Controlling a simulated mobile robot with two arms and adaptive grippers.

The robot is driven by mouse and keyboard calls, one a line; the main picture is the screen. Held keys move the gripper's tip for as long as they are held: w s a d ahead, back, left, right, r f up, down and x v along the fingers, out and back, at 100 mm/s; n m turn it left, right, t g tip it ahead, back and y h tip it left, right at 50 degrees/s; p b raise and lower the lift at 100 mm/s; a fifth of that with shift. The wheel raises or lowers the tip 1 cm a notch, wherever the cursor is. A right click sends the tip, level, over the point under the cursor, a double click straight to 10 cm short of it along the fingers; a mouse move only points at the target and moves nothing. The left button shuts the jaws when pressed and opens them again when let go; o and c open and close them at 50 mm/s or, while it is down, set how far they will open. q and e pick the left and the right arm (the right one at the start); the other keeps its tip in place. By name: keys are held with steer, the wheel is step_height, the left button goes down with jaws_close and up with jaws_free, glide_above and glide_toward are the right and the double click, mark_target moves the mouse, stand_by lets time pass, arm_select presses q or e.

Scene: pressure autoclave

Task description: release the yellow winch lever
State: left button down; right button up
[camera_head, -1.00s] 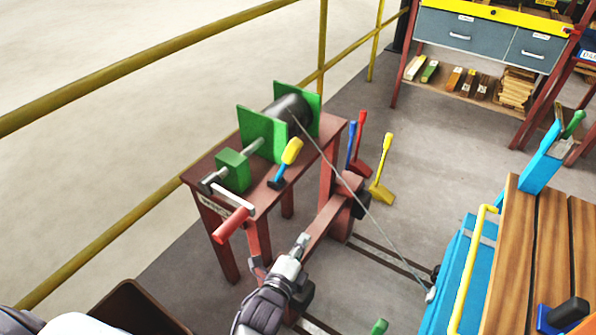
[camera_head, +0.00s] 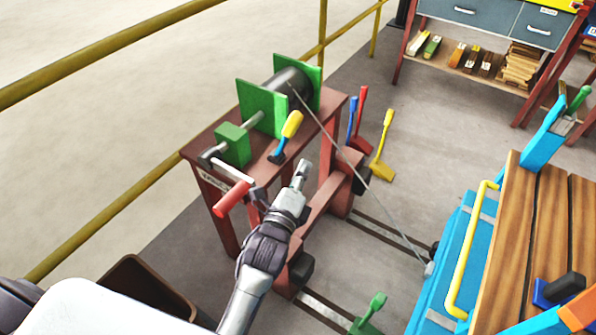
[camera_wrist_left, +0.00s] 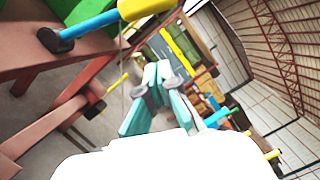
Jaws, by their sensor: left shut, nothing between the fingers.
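The winch lever has a yellow grip (camera_head: 292,123) on a blue stem with a dark foot, and leans on the red-brown winch table (camera_head: 205,160). In the left wrist view the yellow grip (camera_wrist_left: 145,8) is at the top edge, with the blue stem (camera_wrist_left: 92,26) to its left. My left gripper (camera_head: 303,170) is shut and empty, below and slightly right of the lever, apart from it. Its closed fingers (camera_wrist_left: 163,78) also show in the left wrist view. The green winch (camera_head: 262,108) with its dark drum stands behind the lever. My right gripper is not in view.
A red-handled crank (camera_head: 233,198) sticks out at the table's front. A cable runs from the drum to the blue cart (camera_head: 452,262). Blue, red and yellow floor levers (camera_head: 384,150) stand right of the table. A yellow railing (camera_head: 105,215) runs along the left.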

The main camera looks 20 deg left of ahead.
mark_target(285, 138)
arm_select(q)
steer(key=w+a+r+p, duration=0.1)
steer(key=w+a+r, duration=0.1)
steer(key=w, duration=0.5)
steer(key=shift+a, duration=0.65)
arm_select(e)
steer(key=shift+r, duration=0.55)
arm_select(q)
steer(key=shift+w, duration=0.1)
